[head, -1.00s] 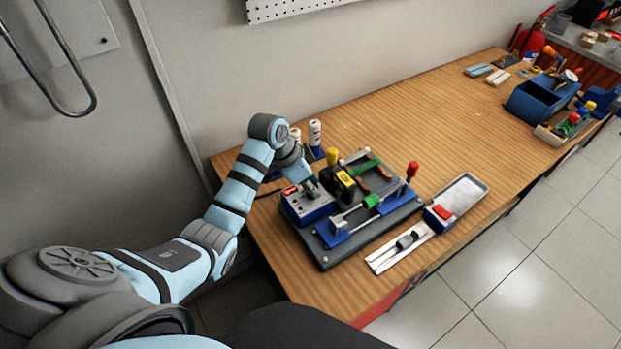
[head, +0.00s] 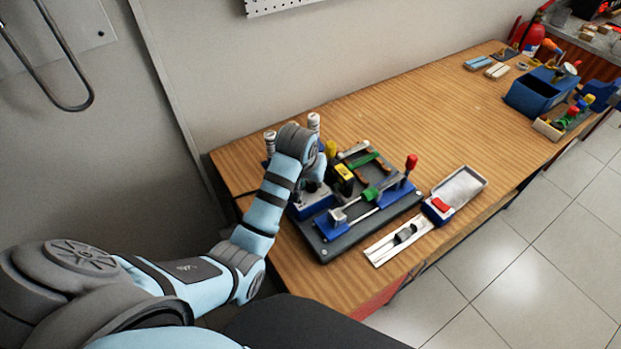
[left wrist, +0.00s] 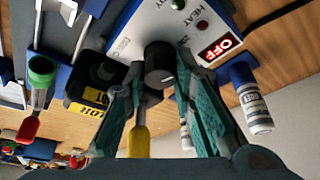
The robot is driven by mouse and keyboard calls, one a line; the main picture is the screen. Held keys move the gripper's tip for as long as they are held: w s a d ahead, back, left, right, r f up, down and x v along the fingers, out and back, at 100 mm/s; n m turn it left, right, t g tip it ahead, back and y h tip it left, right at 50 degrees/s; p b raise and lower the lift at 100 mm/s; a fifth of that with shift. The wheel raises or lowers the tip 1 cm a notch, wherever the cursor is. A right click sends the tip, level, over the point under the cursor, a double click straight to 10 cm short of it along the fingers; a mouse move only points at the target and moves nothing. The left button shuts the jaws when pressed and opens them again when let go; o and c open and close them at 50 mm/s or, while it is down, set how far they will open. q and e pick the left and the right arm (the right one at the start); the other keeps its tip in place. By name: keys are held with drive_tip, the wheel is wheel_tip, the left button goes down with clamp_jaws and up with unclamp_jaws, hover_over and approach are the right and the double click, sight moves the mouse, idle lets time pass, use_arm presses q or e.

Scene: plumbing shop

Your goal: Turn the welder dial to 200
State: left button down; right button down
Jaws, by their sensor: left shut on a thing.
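The welder (head: 310,205) is a blue and light grey control box on the dark base plate, mostly hidden by my left arm in the head view. In the left wrist view its light panel (left wrist: 131,22) shows a lit red "OFF" display (left wrist: 221,46), the word HEAT and a red lamp. The dial (left wrist: 159,64) is a dark round knob with a light pointer mark. My left gripper (left wrist: 162,85) is shut on the dial, one finger on each side. The number the pointer marks cannot be read. My right gripper is not in view.
A black and yellow block marked HOT (left wrist: 92,97) stands close beside the dial. A clamp with a red-knobbed lever (head: 411,162) is on the base plate. White cylinders (head: 314,122) stand behind the welder. The table's (head: 430,120) back middle is clear.

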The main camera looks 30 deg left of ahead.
use_arm(q)
drive_tip(key=shift+n+y, duration=0.3)
drive_tip(key=shift+n, duration=0.2)
drive_tip(key=c, duration=1.3)
unclamp_jaws()
drive_tip(key=shift+c, duration=0.2)
drive_tip(key=v, duration=0.7)
drive_tip(key=shift+r, duration=0.25)
